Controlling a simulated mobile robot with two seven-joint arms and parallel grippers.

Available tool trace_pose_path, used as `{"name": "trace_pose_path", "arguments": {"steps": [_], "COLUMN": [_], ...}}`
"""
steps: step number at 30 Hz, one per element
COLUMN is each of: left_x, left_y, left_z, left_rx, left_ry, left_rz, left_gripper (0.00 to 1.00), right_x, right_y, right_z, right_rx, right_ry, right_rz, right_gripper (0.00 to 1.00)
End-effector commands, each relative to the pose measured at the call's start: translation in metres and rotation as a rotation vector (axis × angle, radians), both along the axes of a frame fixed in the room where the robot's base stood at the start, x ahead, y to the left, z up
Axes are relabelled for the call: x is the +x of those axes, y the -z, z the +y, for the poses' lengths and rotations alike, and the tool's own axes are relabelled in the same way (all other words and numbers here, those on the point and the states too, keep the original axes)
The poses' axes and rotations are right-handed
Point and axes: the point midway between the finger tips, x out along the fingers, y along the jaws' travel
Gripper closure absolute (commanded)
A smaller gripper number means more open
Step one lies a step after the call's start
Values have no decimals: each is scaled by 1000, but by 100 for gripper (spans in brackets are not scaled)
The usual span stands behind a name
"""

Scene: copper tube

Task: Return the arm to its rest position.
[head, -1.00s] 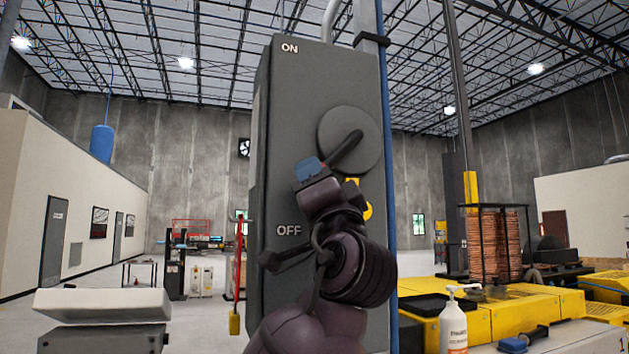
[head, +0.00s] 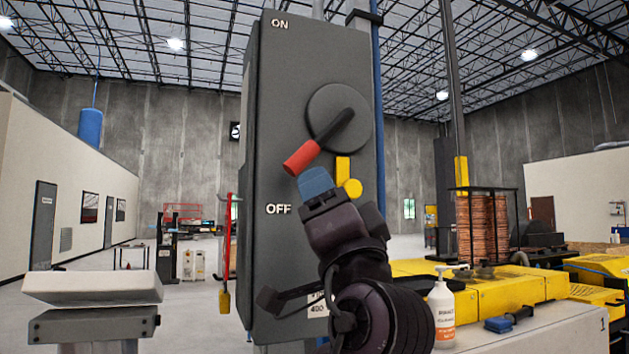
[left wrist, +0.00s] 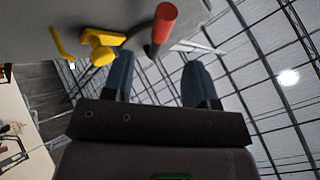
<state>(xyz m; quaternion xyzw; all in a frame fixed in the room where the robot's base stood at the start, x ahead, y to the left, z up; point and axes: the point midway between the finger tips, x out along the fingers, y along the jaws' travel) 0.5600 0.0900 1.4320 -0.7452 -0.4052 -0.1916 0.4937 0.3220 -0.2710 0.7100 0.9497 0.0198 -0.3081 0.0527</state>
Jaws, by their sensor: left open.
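My left gripper (head: 316,183) is just below the red-tipped switch handle (head: 302,157) on the grey electrical box (head: 290,110). The handle points down and left from its round disc, between the ON and OFF labels and nearer OFF. In the left wrist view, my left gripper (left wrist: 155,78) has its two blue fingers spread, with nothing between them. The red handle (left wrist: 164,22) shows beyond the fingertips, apart from them. My right gripper is not in view.
A yellow latch (head: 352,188) sits on the box beside the gripper. A yellow machine (head: 490,300), a white bottle (head: 441,310) and a white counter (head: 560,335) stand at the right. A white-topped stand (head: 92,288) is at the left.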

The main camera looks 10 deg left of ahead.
Motion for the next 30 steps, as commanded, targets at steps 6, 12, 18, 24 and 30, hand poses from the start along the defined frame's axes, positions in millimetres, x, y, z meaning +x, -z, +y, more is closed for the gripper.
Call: {"name": "trace_pose_path", "arguments": {"steps": [6, 12, 18, 24, 30], "left_x": [-9, -10, -10, -11, -3], "left_y": [11, 11, 11, 10, 3], "left_z": [-6, -7, -7, -8, -34], "left_rx": [-2, -1, -1, -9, 11], "left_ry": [1, 0, 0, 22, 265], "left_rz": [1, 0, 0, -18, -70], "left_gripper": [47, 47, 47, 47, 47], "right_x": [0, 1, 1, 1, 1], "right_y": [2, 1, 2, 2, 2], "right_z": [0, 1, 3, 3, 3], "right_rx": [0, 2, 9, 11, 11], "right_ry": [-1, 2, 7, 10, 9], "right_rz": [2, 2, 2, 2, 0], "right_gripper": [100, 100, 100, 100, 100]}}
